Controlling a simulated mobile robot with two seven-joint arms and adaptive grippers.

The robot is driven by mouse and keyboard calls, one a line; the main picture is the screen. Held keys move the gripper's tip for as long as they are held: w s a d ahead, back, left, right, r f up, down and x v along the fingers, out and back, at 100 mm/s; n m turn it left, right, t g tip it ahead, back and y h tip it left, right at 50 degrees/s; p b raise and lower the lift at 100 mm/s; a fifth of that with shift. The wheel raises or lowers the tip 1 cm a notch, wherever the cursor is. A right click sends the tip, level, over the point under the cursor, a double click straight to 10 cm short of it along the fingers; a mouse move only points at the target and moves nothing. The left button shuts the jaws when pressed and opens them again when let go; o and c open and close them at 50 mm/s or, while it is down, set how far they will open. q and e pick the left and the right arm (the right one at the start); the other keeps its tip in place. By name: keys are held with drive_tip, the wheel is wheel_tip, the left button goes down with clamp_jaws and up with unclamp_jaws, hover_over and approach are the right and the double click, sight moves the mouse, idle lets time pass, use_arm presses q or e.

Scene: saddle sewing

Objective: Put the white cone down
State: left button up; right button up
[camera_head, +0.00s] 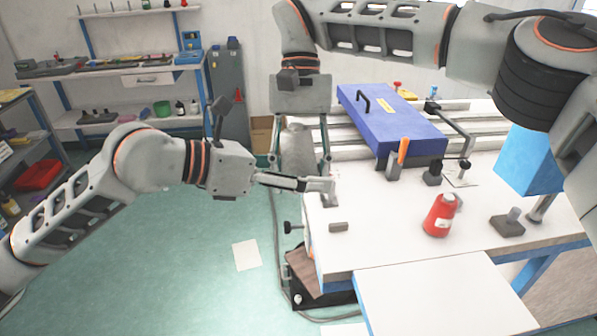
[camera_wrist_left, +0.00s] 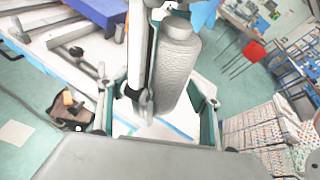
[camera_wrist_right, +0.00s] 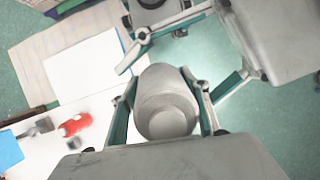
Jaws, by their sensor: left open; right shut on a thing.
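The white cone (camera_head: 297,150), greyish and rounded, hangs between the fingers of my right gripper (camera_head: 300,160), which is shut on it. The gripper points down at the table's left edge. The cone also shows between the right fingers in the right wrist view (camera_wrist_right: 165,105). My left gripper (camera_head: 322,185) is open just below the cone's lower end. In the left wrist view the cone (camera_wrist_left: 175,70) stands between the open left fingers; I cannot tell whether they touch it.
The white worktable (camera_head: 400,255) holds a blue box-shaped machine (camera_head: 390,120), a red bottle (camera_head: 439,215) and a grey stand (camera_head: 508,224). Its front middle is clear. A brown box-like object (camera_head: 310,268) is under the left edge. Shelves (camera_head: 135,75) stand behind.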

use_arm(q)
drive_tip(key=c, duration=1.3)
drive_tip(key=o, duration=1.3)
drive_tip(key=shift+a, duration=0.1)
